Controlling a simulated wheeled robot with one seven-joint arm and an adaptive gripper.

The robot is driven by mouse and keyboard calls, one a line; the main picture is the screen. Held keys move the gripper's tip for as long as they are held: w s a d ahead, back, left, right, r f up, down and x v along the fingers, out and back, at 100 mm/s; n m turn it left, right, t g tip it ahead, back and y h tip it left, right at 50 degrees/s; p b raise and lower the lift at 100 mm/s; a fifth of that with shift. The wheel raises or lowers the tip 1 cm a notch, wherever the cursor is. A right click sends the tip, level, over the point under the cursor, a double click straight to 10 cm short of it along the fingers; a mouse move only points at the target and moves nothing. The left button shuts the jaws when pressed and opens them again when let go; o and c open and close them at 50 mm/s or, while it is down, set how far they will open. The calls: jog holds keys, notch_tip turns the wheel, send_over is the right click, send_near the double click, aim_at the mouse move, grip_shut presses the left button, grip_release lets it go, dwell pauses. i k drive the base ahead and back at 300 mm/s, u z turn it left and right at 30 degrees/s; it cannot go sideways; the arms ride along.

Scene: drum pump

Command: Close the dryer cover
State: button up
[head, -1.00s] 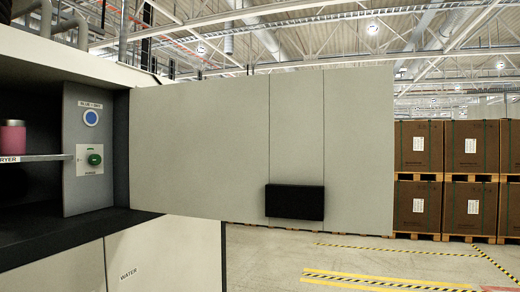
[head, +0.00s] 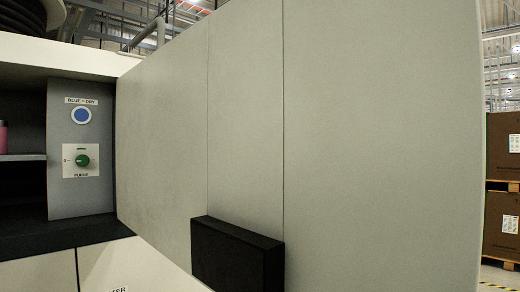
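The dryer cover (head: 380,140) is a large light grey panel that fills the middle and right of the head view. It stands open, swung outward from its hinge side next to the dryer compartment. A black block-shaped handle (head: 237,255) sits low on the panel. The open dryer compartment (head: 25,190) is at the left, with a grey control panel (head: 82,190) inside it. That panel carries a blue round indicator (head: 80,116) labelled BLUE = DRY and a green purge knob (head: 82,160). My gripper is not in view.
A pink container (head: 2,137) stands on a shelf (head: 22,157) at the far left. Pale cabinet fronts (head: 130,265) lie below the compartment. Stacked brown boxes (head: 502,150) on pallets stand beyond the cover at the right.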

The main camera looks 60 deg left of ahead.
aim_at(268, 145)
jog(key=i, duration=1.65)
jog(key=u, duration=4.15)
jog(key=k, duration=1.1)
jog(key=z, duration=0.45)
